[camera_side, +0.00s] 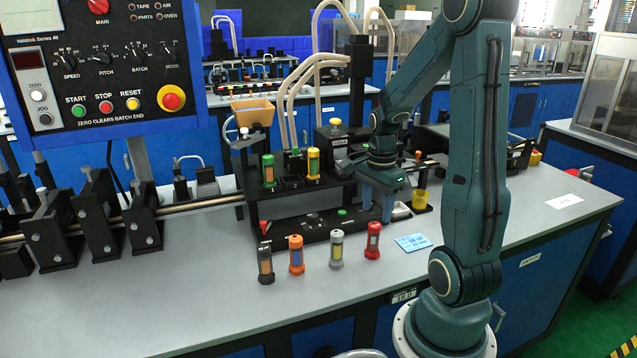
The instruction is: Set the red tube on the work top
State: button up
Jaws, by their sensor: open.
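The red tube (373,240) stands upright on the grey work top (215,290), at the right end of a row of tubes near the front edge. I see nothing between the fingers. The red tube is clear of the fingers in this view, though the exact gap in depth cannot be told.
Behind are a black fixture (300,228) with green and yellow tubes, and a yellow cup (420,199). The right work top is mostly free.

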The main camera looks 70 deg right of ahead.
jog(key=shift+r, duration=1.1)
jog(key=shift+w+a+r, duration=0.15)
jog(key=shift+a, duration=0.1)
jog(key=a+r+n+t, duration=0.2)
jog(key=a+r+n, duration=0.2)
jog(key=a+n, duration=0.3)
jog(key=s+a+r+n+t, duration=0.1)
jog(key=a+r+n, duration=0.2)
jog(key=a+n, duration=0.5)
jog(key=a+r+n+t, duration=0.2)
jog(key=a+r+n, duration=0.2)
jog(key=a+n, duration=0.4)
jog(key=shift+s+r+n+t, duration=0.25)
jog(key=shift+r+n+t, duration=0.1)
jog(key=shift+n, duration=0.15)
